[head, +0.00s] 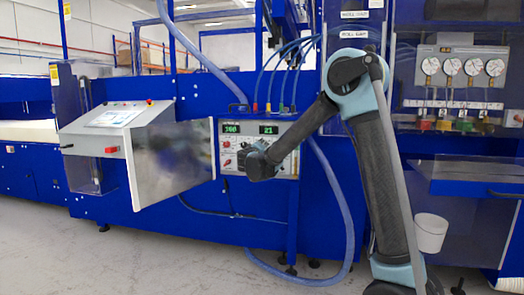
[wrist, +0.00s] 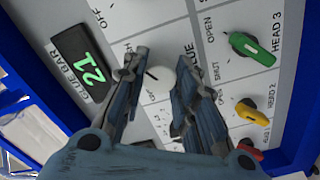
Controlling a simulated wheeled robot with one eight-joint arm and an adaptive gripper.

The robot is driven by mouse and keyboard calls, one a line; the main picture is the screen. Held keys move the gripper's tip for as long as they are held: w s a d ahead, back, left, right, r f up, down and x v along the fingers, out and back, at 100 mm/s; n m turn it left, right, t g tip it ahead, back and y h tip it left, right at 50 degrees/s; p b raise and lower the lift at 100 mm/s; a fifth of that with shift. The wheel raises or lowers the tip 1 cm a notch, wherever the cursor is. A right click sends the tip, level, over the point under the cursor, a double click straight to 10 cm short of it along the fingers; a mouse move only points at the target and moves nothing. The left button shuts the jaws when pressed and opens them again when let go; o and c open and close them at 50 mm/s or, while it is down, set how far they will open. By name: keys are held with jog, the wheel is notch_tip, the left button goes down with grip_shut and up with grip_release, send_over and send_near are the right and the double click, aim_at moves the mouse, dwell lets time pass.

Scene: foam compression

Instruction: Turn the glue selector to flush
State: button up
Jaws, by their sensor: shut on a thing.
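The glue selector is a pale round knob (wrist: 158,84) with a dark mark, on the light grey control panel (wrist: 150,22) under a "GLUE" label. It shows between the fingers of my gripper (wrist: 161,66), which is shut on it. In the head view, my gripper (head: 262,160) is at the front of the control panel (head: 288,165), and the arm hides the knob there.
A green lever (wrist: 252,49), a yellow lever (wrist: 252,112) and a partly hidden red lever sit right of the fingers. A green display (wrist: 85,62) reads 21. In the head view, a metal plate (head: 172,160) stands left of the panel and a blue hose (head: 345,225) hangs below.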

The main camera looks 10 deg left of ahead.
jog(key=shift+s+f+m, duration=0.1)
jog(key=shift+m, duration=0.8)
jog(key=o, duration=1.1)
jog(key=s, duration=1.1)
jog(key=shift+s, duration=0.4)
